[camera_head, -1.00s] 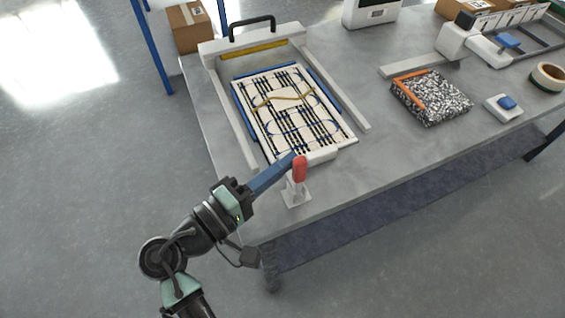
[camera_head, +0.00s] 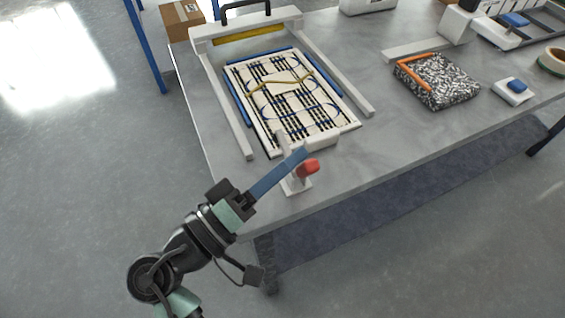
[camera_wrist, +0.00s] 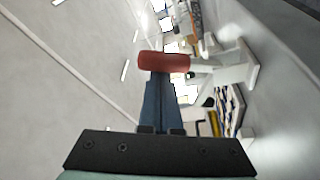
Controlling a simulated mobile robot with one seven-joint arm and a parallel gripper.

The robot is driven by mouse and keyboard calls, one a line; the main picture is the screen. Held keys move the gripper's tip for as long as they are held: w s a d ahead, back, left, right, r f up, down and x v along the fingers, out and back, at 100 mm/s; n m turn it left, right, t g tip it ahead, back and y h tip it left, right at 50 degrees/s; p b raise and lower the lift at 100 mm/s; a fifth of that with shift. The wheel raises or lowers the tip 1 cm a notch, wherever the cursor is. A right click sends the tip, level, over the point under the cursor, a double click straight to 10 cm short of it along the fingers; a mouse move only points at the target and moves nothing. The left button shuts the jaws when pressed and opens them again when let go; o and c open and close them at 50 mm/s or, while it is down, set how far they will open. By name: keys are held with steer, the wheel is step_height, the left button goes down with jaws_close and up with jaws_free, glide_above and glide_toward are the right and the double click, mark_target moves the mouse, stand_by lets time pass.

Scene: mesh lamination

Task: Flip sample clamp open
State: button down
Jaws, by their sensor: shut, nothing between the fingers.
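The sample clamp has a red handle (camera_head: 309,168) and a pale base (camera_head: 297,186) near the table's front edge. Its handle is tilted over to the right, not upright. A pale upright bar (camera_head: 281,141), seemingly part of the clamp, rises behind my fingers. My gripper (camera_head: 304,154) has its long blue fingers shut with nothing between them. The fingertips are at the handle, seemingly against it. In the wrist view the red handle (camera_wrist: 164,62) lies across the ends of the fingers and hides the tips. The mesh sample (camera_head: 290,95) lies flat in its frame behind the clamp.
The white frame (camera_head: 240,133) with a black handle (camera_head: 245,8) surrounds the sample. A speckled block (camera_head: 445,85) with an orange strip, a blue-topped white pad (camera_head: 514,91) and a tape roll (camera_head: 553,61) sit on the right. Bare table (camera_head: 365,150) lies right of the clamp.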

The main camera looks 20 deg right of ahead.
steer(key=s+m+b, duration=0.1)
steer(key=m+b, duration=0.1)
steer(key=s+f+m+g+h+b, duration=0.1)
steer(key=m+b, duration=0.1)
steer(key=b, duration=0.1)
steer(key=f+m+b, duration=0.1)
steer(key=m+b, duration=0.1)
steer(key=shift+s+f+h+b, duration=0.1)
steer(key=shift+s+h+b, duration=0.2)
steer(key=shift+s+h, duration=0.1)
steer(key=shift+s+f+b, duration=0.45)
steer(key=shift+s+b, duration=0.1)
steer(key=shift+b, duration=0.2)
steer(key=shift+s+f, duration=0.1)
steer(key=shift+f, duration=0.2)
